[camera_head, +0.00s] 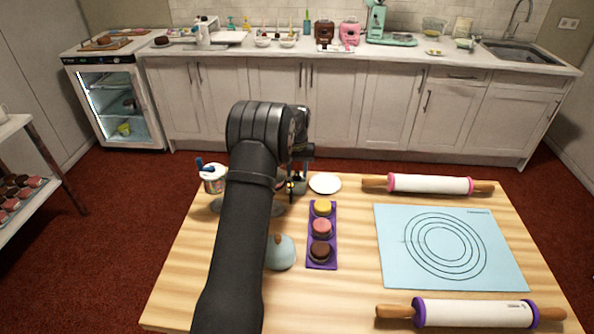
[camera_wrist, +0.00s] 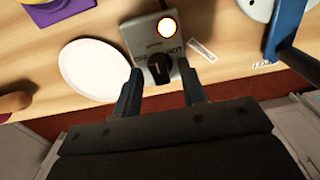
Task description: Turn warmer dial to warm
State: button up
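The warmer (camera_wrist: 142,34) is a small grey box on the wooden table, with a round bright light (camera_wrist: 167,27) on it. Its black dial (camera_wrist: 161,69) faces my gripper (camera_wrist: 160,74). The fingers are apart, one on each side of the dial, with visible gaps. I cannot tell how deep they reach around it or which setting the dial points to. In the head view my gripper (camera_head: 298,168) is at the table's far side, and my arm hides most of the warmer.
A white plate (camera_head: 325,183) lies right beside the warmer. A purple tray (camera_head: 321,262) of round cakes, a blue mat (camera_head: 400,278) and two rolling pins (camera_head: 428,184) (camera_head: 475,313) lie to the right. A tub with a blue handle (camera_head: 213,181) stands left of my arm.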

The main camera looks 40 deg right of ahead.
aim_at(297, 173)
notch_tip(297, 173, up, 18)
jog(key=shift+f, duration=0.25)
dwell(0.4)
notch_tip(297, 173, down, 18)
jog(key=shift+r, duration=0.25)
dwell(0.5)
